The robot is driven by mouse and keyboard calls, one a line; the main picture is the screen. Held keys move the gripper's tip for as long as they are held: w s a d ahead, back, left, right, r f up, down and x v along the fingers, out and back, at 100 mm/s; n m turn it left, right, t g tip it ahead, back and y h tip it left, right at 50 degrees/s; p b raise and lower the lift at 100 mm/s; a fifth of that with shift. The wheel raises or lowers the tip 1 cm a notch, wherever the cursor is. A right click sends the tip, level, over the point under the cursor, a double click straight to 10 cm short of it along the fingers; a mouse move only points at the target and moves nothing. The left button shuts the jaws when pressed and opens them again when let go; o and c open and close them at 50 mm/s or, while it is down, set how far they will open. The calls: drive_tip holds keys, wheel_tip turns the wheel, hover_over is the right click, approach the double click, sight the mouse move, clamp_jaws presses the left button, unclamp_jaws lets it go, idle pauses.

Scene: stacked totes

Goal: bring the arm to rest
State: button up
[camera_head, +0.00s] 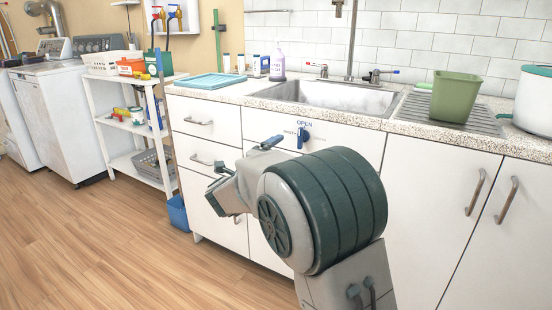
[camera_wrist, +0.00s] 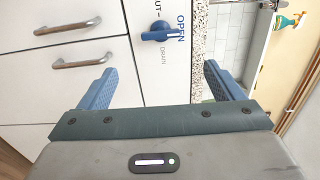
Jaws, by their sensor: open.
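My arm reaches out in front of the white cabinet below the sink in the head view. My gripper shows in the wrist view (camera_wrist: 160,90), with its two blue fingers wide apart and nothing between them. A blue valve handle (camera_head: 303,135) sits on the cabinet front by the word OPEN, just beyond the gripper. It also shows in the wrist view (camera_wrist: 158,33), beyond the fingers and apart from them. Its lever points towards the word OPEN in the wrist view.
The counter (camera_head: 422,135) holds a sink (camera_head: 330,95), a green tote (camera_head: 455,96) on a drainboard, a blue-green tray (camera_head: 210,80) and a soap bottle (camera_head: 277,62). A white shelf (camera_head: 122,124) and a blue bin (camera_head: 178,213) stand left. The wooden floor (camera_head: 90,240) is clear at left.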

drive_tip(key=s+a+r+n+g+y+p, duration=0.1)
drive_tip(key=s+r+n+y+p, duration=0.3)
drive_tip(key=r+n+y+p, duration=0.35)
drive_tip(key=s+r+n+y+p, duration=0.35)
drive_tip(key=r+n+p, duration=0.35)
drive_tip(key=r+p, duration=0.25)
drive_tip(key=s+d+r+n+g+p, duration=0.1)
drive_tip(key=s+d+n+g+p, duration=0.2)
drive_tip(key=s, duration=0.6)
drive_tip(key=s+d+r+n+g+p, duration=0.2)
drive_tip(key=s+d+n+g+p, duration=0.1)
drive_tip(key=s+p, duration=0.5)
drive_tip(key=s+d+r+n+g+p, duration=0.1)
drive_tip(key=s+d+n+g+p, duration=0.2)
drive_tip(key=s, duration=0.9)
drive_tip(key=n+g+p, duration=0.1)
drive_tip(key=p, duration=0.2)
drive_tip(key=shift+r+n+g, duration=0.2)
drive_tip(key=shift+n+g, duration=0.15)
drive_tip(key=shift+g, duration=0.05)
idle(1.1)
